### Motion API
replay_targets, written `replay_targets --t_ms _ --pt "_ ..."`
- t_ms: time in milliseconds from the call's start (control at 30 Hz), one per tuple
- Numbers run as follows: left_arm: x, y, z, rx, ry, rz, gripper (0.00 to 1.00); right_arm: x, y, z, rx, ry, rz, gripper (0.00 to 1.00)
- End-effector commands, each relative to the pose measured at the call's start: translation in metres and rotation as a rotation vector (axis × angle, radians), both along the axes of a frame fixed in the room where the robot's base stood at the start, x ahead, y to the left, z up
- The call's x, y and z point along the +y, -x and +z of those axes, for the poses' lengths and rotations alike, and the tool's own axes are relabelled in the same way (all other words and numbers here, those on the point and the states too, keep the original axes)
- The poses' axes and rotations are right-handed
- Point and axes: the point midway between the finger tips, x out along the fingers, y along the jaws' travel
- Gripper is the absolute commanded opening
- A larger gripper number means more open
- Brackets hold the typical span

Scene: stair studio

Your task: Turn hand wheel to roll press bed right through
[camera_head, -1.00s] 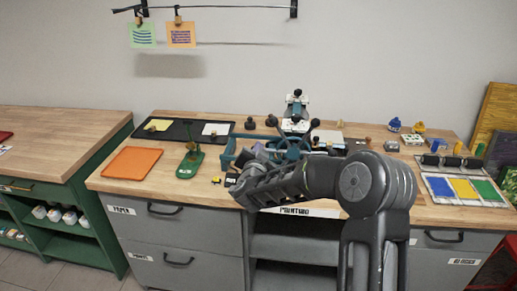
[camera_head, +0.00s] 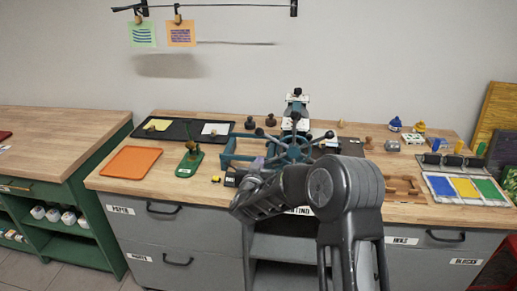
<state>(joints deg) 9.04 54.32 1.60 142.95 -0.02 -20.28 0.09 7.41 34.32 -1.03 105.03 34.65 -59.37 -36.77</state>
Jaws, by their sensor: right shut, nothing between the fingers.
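The teal press (camera_head: 238,160) stands at the middle of the bench. Its hand wheel (camera_head: 290,149) faces me, with dark knobs on its spokes. The press bed reads only as a low teal frame at the left of the wheel; how far it has rolled I cannot tell. My right gripper (camera_head: 233,178) is shut and empty, low in front of the press frame, left of and below the wheel. My forearm hides the front of the press below the wheel. My left gripper is out of view.
An orange tray (camera_head: 131,162), a green stand (camera_head: 190,161) and a black tray (camera_head: 176,130) lie on the left of the bench. A wooden frame (camera_head: 404,189) and a colour tray (camera_head: 467,188) lie on the right. Stamps stand behind the press.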

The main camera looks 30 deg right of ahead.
Motion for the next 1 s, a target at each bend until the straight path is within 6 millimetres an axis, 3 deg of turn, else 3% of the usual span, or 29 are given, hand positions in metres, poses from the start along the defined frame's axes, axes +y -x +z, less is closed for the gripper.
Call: replay_targets --t_ms 500,1000 --pt "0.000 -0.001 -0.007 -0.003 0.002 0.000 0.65 -0.023 0.018 -0.048 0.300 0.390 0.001 0.00" --pt "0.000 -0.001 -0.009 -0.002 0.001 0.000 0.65 -0.047 0.036 -0.066 0.495 0.647 0.000 0.00"
